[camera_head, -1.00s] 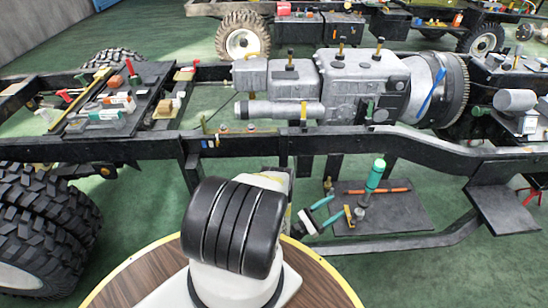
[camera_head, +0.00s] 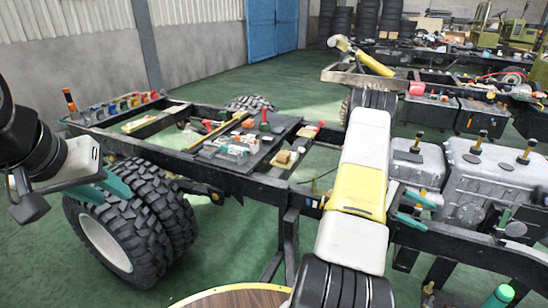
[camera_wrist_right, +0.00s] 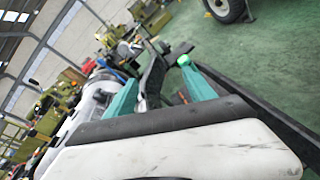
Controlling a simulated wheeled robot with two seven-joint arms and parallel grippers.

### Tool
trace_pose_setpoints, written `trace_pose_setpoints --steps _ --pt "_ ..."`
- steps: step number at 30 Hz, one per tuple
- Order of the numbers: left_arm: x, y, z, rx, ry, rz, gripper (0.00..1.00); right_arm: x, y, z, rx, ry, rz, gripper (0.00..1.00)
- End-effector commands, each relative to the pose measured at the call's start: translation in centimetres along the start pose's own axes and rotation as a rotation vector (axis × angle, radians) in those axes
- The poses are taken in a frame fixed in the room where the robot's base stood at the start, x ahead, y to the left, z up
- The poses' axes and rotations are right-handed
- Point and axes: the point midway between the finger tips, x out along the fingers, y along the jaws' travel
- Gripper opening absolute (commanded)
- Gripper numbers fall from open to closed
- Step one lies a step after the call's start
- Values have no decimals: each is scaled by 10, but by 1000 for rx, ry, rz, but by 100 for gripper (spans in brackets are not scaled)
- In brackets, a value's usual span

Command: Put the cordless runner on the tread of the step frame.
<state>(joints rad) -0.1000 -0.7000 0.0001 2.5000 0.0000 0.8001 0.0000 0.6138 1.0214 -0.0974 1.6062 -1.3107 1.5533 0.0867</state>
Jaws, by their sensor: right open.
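A teal tool end (camera_head: 503,294) shows at the lower right edge of the head view; the rest is cut off. It may be the cordless runner, but I cannot be sure. In the right wrist view a bright green end (camera_wrist_right: 183,60) shows near one fingertip, apparently the same tool. My right gripper (camera_head: 415,210) is open, its teal fingers apart beside the chassis rail; it also shows in the right wrist view (camera_wrist_right: 160,92). My left gripper (camera_head: 105,188) hangs empty-looking above the big tyres; its opening is unclear. I cannot make out the step frame's tread now.
The dark chassis rail (camera_head: 240,182) crosses the view, with a grey engine (camera_head: 490,180) at right. A dark deck (camera_head: 245,150) carries several small parts. Dual tyres (camera_head: 135,220) stand at left. A round wooden top (camera_head: 235,298) is below. Green floor is open behind.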

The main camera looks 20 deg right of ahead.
Motion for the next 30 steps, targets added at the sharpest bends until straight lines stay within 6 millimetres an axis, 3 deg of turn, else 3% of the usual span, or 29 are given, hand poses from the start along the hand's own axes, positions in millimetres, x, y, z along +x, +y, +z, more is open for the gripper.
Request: trace_pose_setpoints --steps 1,5,11,21,27,30 --pt "0 0 0 0 0 0 33 -23 6 21 36 64 -36 63" --pt "0 0 0 0 0 0 33 -77 2 64 105 237 -141 63" --pt "0 0 0 0 0 0 33 -158 -24 131 188 536 -293 63" --pt "0 0 0 0 0 0 33 -276 -110 248 262 1093 -540 63" --pt "0 0 0 0 0 0 33 -322 -171 315 261 1422 -694 63" --pt "0 0 0 0 0 0 33 -336 -198 343 252 1561 -766 63"
